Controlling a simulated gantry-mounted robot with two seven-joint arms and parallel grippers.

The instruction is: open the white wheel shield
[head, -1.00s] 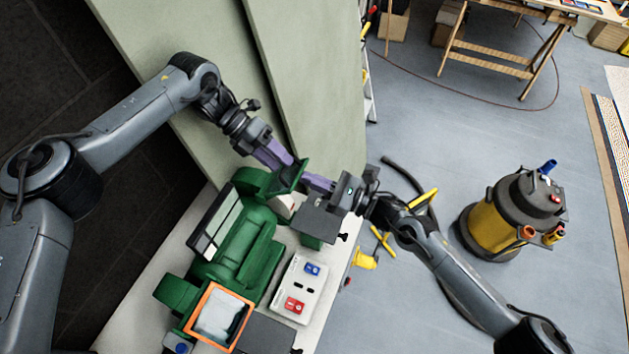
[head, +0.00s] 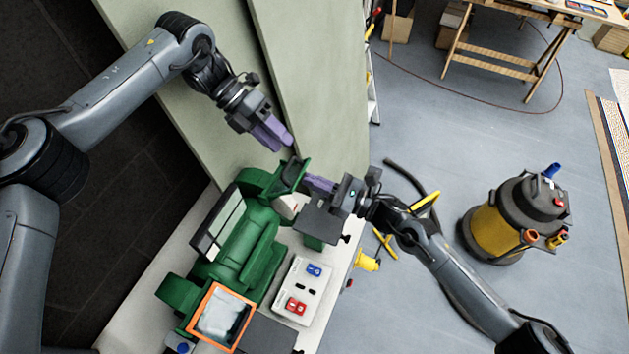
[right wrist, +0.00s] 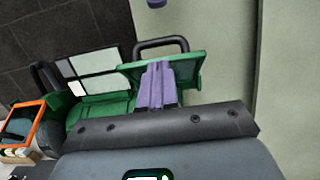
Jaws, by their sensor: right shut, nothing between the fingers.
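The green bench grinder (head: 236,240) stands on the bench. At its upper end a green-framed shield (head: 289,177) stands tilted up beside a whitish wheel (head: 291,205); I take this to be the white wheel shield. The shield also shows in the right wrist view (right wrist: 190,74), with a dark bar behind it. My right gripper (head: 307,180) is shut and empty, with its fingertips close by the shield; the right wrist view cannot settle contact. My left gripper (head: 288,141) is above the shield, apart from it; its jaw opening is unclear.
An orange-framed shield (head: 196,310) covers the grinder's lower end. A white switch panel (head: 298,311) with blue and red switches lies right of the grinder. Pale green boards (head: 310,70) rise behind the bench. A yellow vacuum (head: 497,233) stands on the floor at right.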

